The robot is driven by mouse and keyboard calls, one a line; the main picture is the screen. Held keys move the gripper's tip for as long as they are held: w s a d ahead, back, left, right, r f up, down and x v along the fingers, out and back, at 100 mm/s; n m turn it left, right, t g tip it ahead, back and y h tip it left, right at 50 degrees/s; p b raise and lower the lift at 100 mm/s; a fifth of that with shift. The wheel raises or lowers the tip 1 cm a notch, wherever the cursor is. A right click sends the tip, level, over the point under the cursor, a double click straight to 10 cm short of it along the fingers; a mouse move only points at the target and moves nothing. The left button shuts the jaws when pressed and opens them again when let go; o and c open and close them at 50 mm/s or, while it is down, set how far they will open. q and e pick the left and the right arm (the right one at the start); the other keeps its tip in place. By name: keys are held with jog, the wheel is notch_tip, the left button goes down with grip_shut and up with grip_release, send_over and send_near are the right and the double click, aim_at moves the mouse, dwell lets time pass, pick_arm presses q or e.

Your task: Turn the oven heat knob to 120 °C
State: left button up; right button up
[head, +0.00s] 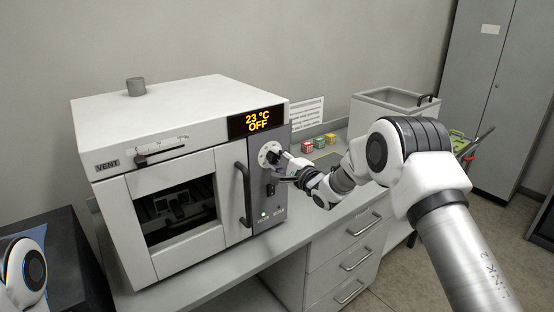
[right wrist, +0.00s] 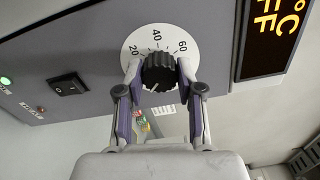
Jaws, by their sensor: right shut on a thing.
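The oven (head: 190,130) is a pale box on the bench, with a dark window in its closed door. The heat knob (right wrist: 160,73) is black and ridged, in front of a white dial plate (right wrist: 133,48) marked 20, 40 and 60; further marks are hidden. My right gripper (head: 279,158) is at the knob on the oven's grey side panel; in the right wrist view its fingertips are on either side of the knob, shut on it. I cannot clearly read the knob's pointer. The display (head: 257,121) reads 23 °C, OFF. My left gripper is out of view.
A black rocker switch (right wrist: 68,88) and a lit green lamp (right wrist: 6,81) are near the knob. The oven's door handle (head: 243,194) is left of it. Small coloured cubes (head: 318,143) and an open grey bin (head: 394,104) stand further back on the bench.

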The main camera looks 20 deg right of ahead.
jog(key=o, duration=1.2)
jog(key=shift+c, duration=0.2)
jog(key=v, duration=1.2)
